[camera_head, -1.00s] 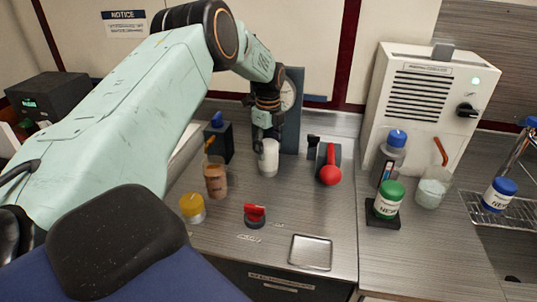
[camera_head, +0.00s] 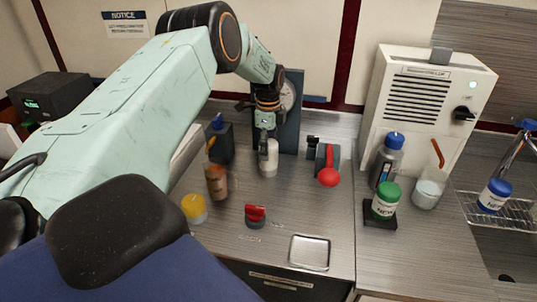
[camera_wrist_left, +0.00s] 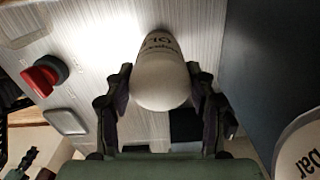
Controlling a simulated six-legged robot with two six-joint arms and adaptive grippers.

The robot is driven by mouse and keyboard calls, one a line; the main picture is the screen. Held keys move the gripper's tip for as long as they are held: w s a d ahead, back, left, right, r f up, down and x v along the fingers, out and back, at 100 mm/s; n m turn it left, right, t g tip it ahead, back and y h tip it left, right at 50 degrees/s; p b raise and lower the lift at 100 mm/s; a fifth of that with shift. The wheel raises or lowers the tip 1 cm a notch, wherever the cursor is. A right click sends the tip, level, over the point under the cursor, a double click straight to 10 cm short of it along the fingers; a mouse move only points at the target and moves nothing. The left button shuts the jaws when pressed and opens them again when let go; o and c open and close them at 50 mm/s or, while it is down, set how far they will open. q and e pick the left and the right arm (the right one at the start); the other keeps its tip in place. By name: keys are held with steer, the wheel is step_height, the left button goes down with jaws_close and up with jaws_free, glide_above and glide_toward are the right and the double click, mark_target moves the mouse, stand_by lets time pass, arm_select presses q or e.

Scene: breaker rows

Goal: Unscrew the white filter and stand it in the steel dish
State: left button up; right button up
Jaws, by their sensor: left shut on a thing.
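The white filter (camera_head: 268,163) is upright in front of a dark panel with a gauge at the back of the steel worktop. My left gripper (camera_head: 267,138) comes down on it from above and is shut on it. In the left wrist view the white filter (camera_wrist_left: 160,76) sits between the two fingers of my left gripper (camera_wrist_left: 160,92), dark lettering on its side. Whether its thread is still engaged cannot be seen. The steel dish (camera_head: 309,252) lies empty at the worktop's front; it also shows in the left wrist view (camera_wrist_left: 65,122). My right gripper is out of view.
A red knob (camera_head: 255,215) stands left of the dish. A red-handled valve (camera_head: 328,170) is right of the filter. A brown jar (camera_head: 217,183) and a yellow-lidded jar (camera_head: 194,208) stand left. A green-capped jar (camera_head: 386,200) stands right. Bare worktop lies between filter and dish.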

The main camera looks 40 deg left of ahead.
arm_select(q)
steer(key=shift+r+p, duration=1.6)
steer(key=shift+r, duration=0.65)
steer(key=shift+r, duration=0.2)
